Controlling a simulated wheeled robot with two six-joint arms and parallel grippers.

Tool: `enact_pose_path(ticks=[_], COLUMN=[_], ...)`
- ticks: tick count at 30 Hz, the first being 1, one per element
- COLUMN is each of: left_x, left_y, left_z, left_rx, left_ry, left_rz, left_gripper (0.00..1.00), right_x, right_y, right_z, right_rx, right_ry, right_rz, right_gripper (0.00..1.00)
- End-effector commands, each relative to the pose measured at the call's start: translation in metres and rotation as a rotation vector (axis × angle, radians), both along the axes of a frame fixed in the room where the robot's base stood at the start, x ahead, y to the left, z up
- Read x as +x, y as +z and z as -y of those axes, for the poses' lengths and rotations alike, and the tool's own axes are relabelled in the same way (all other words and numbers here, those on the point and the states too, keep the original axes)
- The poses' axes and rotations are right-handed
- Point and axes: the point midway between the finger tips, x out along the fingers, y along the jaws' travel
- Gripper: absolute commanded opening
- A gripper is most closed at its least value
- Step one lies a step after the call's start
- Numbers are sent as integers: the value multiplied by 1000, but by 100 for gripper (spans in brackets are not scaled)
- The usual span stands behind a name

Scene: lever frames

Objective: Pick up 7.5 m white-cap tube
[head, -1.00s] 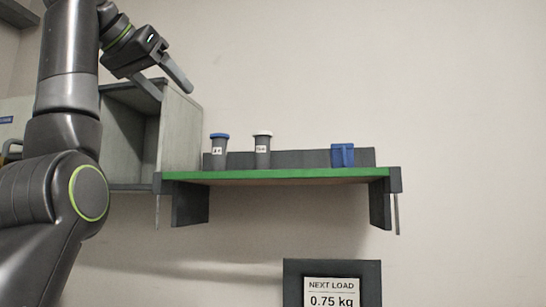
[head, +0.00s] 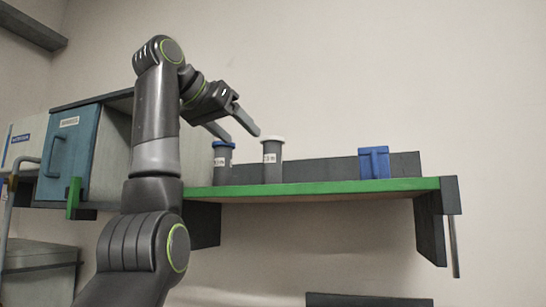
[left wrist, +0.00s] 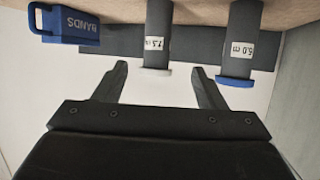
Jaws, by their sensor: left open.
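The white-cap tube (head: 272,163) is a grey upright cylinder with a white label, standing on the green-edged shelf (head: 330,187). In the left wrist view the scene is upside down, and the tube (left wrist: 158,22) shows a label reading 7.5 and a white cap. My left gripper (head: 242,136) is open and empty, at about cap height and just left of the white cap in the head view. In the wrist view its fingertips (left wrist: 160,68) appear either side of the white cap; I cannot tell how far short of it they are. My right gripper is out of view.
A blue-cap tube (head: 222,163), labelled 6.0 m in the wrist view (left wrist: 240,40), stands left of the white-cap tube. A blue BANDS box (head: 374,163) stands to the right. A low grey board (head: 320,171) runs behind them. A blue-door cabinet (head: 70,150) is at left.

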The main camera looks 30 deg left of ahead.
Motion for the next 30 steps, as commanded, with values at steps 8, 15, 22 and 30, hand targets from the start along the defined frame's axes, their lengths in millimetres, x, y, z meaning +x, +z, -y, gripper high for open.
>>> enact_pose_path(ticks=[8, 15, 22, 30], left_x=[52, 69, 99, 113], left_y=[-21, -28, -40, -47], left_z=[5, 6, 12, 13], left_rx=[0, 0, -1, -1], left_ry=[0, -1, 0, -1], left_rz=[-2, -1, -1, 2], left_gripper=[64, 64, 64, 64], right_x=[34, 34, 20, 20], right_y=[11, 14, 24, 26], right_z=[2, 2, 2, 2], right_rx=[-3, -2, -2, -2], right_ry=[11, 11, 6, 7], right_rz=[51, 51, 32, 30], right_gripper=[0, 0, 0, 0])
